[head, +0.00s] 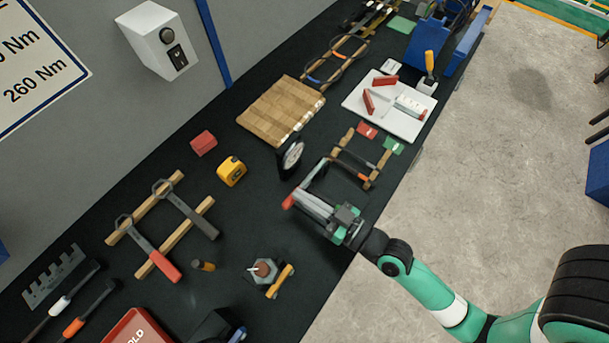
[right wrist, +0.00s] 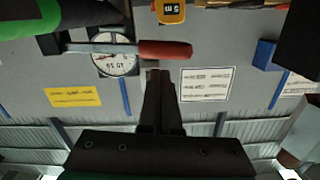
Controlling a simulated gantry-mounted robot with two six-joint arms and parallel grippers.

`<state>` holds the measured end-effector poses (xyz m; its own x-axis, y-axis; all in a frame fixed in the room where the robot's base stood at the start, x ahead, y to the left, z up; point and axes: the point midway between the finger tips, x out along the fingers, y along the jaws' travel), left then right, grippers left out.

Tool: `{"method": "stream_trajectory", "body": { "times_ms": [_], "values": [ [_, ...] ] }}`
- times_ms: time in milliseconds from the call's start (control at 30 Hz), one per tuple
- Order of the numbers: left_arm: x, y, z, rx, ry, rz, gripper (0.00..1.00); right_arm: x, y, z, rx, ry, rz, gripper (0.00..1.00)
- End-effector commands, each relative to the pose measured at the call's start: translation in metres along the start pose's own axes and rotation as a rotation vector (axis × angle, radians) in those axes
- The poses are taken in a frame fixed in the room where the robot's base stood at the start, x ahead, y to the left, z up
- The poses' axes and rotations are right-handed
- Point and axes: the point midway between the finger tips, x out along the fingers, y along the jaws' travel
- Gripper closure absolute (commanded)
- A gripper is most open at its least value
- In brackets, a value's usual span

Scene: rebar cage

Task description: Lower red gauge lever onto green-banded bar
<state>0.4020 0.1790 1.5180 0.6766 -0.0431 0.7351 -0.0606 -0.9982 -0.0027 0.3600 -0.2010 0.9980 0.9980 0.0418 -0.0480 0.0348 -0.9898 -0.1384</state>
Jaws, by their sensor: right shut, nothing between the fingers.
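My right gripper (head: 302,200) is over the middle of the black bench, its fingers pointing left and shut with nothing between them. The red lever handle (head: 288,202) shows just at the fingertips. In the right wrist view the red handle (right wrist: 165,50) lies just above my closed fingertips (right wrist: 156,76) in the picture; I cannot tell whether they touch. Short bars on wooden blocks (head: 372,180) are beyond the gripper; one has an orange band. I cannot make out a green band. My left gripper is not in view.
A yellow tape measure (head: 231,171), a red block (head: 203,142) and a wooden board (head: 270,112) lie behind. Red-handled and grey tools rest on wooden rails (head: 190,230) at left. A white tray (head: 384,120) stands at the upper right. The bench's front edge is close to my right wrist.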

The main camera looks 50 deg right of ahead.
Motion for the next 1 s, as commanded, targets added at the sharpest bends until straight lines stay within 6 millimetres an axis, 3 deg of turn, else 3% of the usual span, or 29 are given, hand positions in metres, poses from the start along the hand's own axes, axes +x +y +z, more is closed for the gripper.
{"method": "stream_trajectory", "body": {
  "times_ms": [267, 367, 500, 567, 767, 833, 1000],
  "values": [
    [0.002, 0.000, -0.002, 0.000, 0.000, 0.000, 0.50, 0.000, -0.001, -0.003, 0.001, 0.000, -0.001, 1.00],
    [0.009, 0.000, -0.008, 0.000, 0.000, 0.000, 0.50, -0.001, -0.003, -0.015, 0.000, -0.001, -0.004, 1.00],
    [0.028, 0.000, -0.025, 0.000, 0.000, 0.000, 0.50, -0.004, -0.009, -0.047, -0.001, -0.001, -0.015, 1.00],
    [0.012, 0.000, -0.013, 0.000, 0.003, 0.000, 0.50, -0.019, -0.006, -0.032, 0.000, -0.006, -0.013, 1.00],
    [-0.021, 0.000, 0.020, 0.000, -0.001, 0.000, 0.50, -0.076, -0.003, -0.025, 0.002, -0.003, -0.006, 1.00],
    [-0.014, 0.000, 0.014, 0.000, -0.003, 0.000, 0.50, -0.086, -0.005, -0.036, 0.002, -0.013, -0.007, 1.00],
    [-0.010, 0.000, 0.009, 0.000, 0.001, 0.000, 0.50, -0.098, -0.005, -0.036, 0.003, -0.016, -0.011, 1.00]
  ]
}}
